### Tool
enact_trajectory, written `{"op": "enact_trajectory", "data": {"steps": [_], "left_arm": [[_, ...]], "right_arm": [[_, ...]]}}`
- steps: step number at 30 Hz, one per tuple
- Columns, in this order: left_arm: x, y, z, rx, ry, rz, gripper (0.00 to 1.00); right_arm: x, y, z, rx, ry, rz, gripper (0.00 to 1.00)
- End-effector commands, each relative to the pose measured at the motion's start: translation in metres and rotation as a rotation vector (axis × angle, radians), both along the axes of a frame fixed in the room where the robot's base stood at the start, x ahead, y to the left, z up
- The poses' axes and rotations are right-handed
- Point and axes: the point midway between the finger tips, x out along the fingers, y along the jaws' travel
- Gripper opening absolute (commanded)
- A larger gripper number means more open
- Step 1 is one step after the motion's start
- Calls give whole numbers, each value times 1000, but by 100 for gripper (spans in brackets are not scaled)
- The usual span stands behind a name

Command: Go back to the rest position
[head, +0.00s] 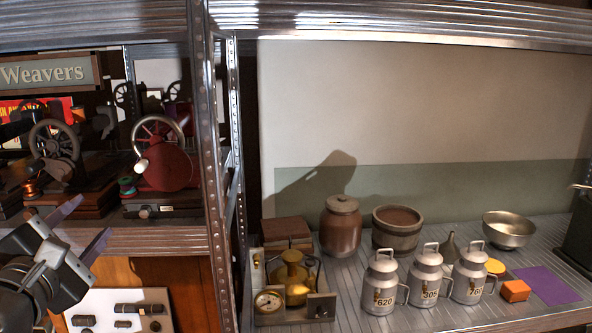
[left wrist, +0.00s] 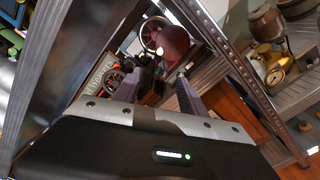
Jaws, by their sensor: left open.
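My left gripper (head: 82,228) is at the lower left of the head view, in front of the shelf edge below the sewing machines. Its two fingers are spread apart and nothing is between them. In the left wrist view the open fingers (left wrist: 156,92) point towards the shelf with the red machine, and the gap is empty. My right gripper is in neither view.
A metal upright (head: 212,170) divides the shelves. A red sewing machine (head: 170,165) stands left of it. On the right shelf are milk cans (head: 428,275), a brown crock (head: 341,230), a wooden tub (head: 397,230), a metal bowl (head: 509,230) and a brass device (head: 291,278).

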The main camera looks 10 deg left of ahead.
Motion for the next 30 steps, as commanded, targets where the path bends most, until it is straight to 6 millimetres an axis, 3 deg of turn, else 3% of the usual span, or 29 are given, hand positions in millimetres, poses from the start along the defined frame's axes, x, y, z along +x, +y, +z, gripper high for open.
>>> {"op": "enact_trajectory", "data": {"steps": [8,17,23,26,30], "left_arm": [[-5,15,0,269,93,70,49],[46,20,-69,592,369,28,49],[91,5,-145,785,561,-104,49],[117,-15,-203,904,669,-226,49],[142,-63,-304,1082,800,-469,49]], "right_arm": [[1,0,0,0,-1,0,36],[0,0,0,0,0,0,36],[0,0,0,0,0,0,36],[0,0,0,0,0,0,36],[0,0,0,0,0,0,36]]}}
